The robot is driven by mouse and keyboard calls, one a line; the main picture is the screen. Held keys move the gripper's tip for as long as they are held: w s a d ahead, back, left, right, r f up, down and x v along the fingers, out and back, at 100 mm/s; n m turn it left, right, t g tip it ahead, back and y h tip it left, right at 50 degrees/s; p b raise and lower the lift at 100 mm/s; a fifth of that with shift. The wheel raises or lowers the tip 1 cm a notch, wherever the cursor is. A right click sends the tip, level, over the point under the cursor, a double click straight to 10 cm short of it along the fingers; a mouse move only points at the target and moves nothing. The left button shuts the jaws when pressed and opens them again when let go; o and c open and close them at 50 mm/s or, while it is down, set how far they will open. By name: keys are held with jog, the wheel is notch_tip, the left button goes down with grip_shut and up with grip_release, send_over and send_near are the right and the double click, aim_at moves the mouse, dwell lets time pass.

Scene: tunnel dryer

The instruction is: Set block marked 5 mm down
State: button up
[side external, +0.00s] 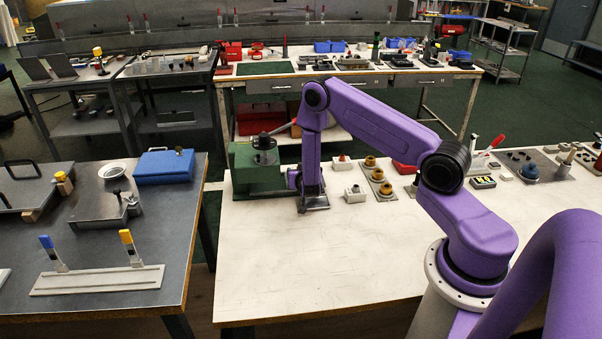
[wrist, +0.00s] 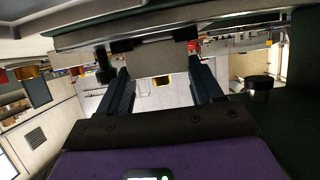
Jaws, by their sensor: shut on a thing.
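In the wrist view a flat grey block (wrist: 152,60) sits between the two dark fingers of my gripper (wrist: 158,48). My gripper is shut on it. No 5 mm marking can be read on it. In the side view my gripper (side external: 313,200) points down, low over the white-topped table (side external: 300,265), just right of a green machine box (side external: 243,183). The block is mostly hidden or too small to tell there, and I cannot tell whether it touches the table.
A white block with a knob (side external: 355,194) and a plate with brass knobs (side external: 380,182) stand right of my gripper. The green box carries a black round part (side external: 265,150). The table's front is bare. A dark bench (side external: 100,240) stands at left, across a gap.

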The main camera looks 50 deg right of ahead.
jog(key=shift+f, duration=0.1)
jog(key=o, duration=0.9)
jog(key=shift+f, duration=0.1)
jog(key=o, duration=0.4)
jog(key=shift+d, duration=0.1)
